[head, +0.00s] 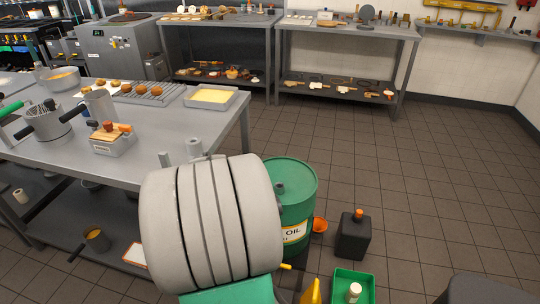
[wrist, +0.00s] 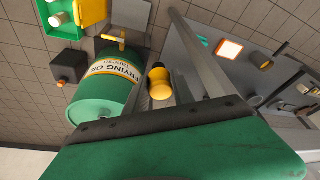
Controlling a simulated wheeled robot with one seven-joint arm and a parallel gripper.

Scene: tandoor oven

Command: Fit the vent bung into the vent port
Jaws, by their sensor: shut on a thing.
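In the wrist view my gripper (wrist: 157,92) is shut on a small yellow cylinder with a dark end, which looks like the vent bung (wrist: 158,82). In the head view a large grey banded part of my arm hides my gripper and the bung. The green frying oil drum (head: 299,205) stands right behind that part. In the wrist view the drum (wrist: 96,100) is left of the bung, apart from it. A dark stub (head: 281,188) shows on the drum's top. I cannot tell whether it is the vent port.
A steel table (head: 170,130) with pans and trays stands left of the drum. The tiled floor (head: 440,180) farther right is clear.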

